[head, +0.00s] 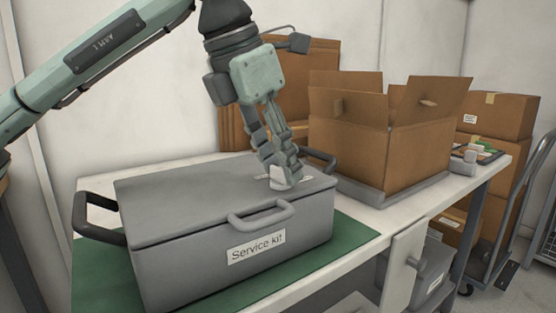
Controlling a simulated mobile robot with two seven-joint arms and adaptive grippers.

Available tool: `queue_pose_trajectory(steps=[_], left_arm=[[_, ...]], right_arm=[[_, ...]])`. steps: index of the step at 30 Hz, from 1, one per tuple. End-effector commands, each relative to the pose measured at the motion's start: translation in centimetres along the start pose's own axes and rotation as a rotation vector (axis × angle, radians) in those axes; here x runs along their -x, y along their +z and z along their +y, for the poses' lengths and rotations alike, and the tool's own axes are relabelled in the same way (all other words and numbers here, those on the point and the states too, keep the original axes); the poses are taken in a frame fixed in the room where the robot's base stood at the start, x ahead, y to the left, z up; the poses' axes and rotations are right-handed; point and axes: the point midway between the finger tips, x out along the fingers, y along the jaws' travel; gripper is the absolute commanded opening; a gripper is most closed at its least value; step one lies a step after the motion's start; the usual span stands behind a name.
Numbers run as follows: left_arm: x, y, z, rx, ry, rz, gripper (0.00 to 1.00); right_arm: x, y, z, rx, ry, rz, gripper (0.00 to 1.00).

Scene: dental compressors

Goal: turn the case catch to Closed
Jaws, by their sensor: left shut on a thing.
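The grey case (190,265) labelled "Service kit" (256,247) sits on a green mat (92,290) on the table, with its lid down. It has a dark handle at its left end and a grey handle (262,211) at the front. The light-coloured catch (280,181) is on top of the lid, toward the right. My left gripper (283,180) points down and is shut on the catch, so its fingers hide part of it. I cannot read the catch's position. My right gripper is not in view.
An open cardboard box (350,146) stands on a grey tray right of the case. More cardboard boxes (493,114) are stacked at the far right beside a trolley. Small items lie at the table's right end. The white table (390,218) is clear in front of the open box.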

Motion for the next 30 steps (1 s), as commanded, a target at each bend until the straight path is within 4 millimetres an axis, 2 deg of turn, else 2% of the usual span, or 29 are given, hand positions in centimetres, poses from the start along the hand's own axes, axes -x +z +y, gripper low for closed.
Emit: queue_pose_trajectory(steps=[8, 9, 13, 23, 26, 30], left_arm=[[0.0, 0.0, 0.0, 0.003, 0.0, 0.001, 0.07], [0.0, 0.0, 0.0, 0.003, 0.0, 0.001, 0.4], [0.0, 0.0, 0.0, 0.002, 0.0, 0.001, 0.57], [0.2, 0.0, 0.0, 0.001, 0.0, 0.0, 0.57], [1.1, 0.1, 0.0, 0.002, 0.0, -0.001, 0.57], [3.6, 0.1, 0.0, 0.002, 0.001, -0.003, 0.57]], right_arm=[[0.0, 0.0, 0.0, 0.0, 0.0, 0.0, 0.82], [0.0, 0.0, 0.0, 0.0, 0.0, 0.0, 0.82], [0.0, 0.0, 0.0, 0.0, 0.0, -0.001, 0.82], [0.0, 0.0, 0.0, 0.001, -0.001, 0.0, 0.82], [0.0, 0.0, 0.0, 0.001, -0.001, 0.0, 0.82], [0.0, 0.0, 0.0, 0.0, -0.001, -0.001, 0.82]])
